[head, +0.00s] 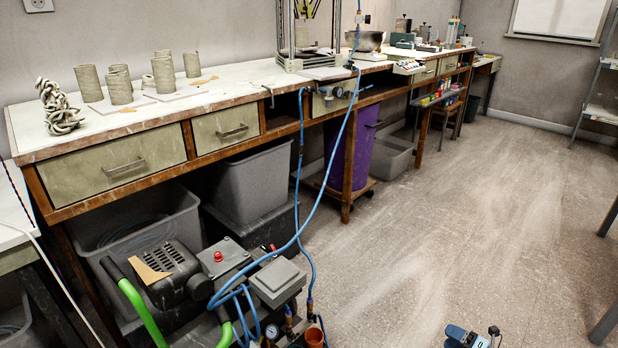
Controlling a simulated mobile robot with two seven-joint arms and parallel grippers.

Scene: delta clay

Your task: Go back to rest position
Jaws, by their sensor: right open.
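My right gripper (475,338) shows only at the bottom edge of the head view, right of centre. Its blue-grey and black tips stand apart, and it is open. I see nothing between them. Bare floor lies behind it in the picture, and it touches nothing that I can see. The rest of my right arm is below the frame. My left gripper is not in view.
A long workbench (225,100) with clay cylinders (163,75) runs along the left wall. A compressor (225,262) with a green handle and a blue hose (335,150) stands before it. Grey bins (255,180) and a purple barrel (362,150) sit underneath. The floor (440,220) at right is clear.

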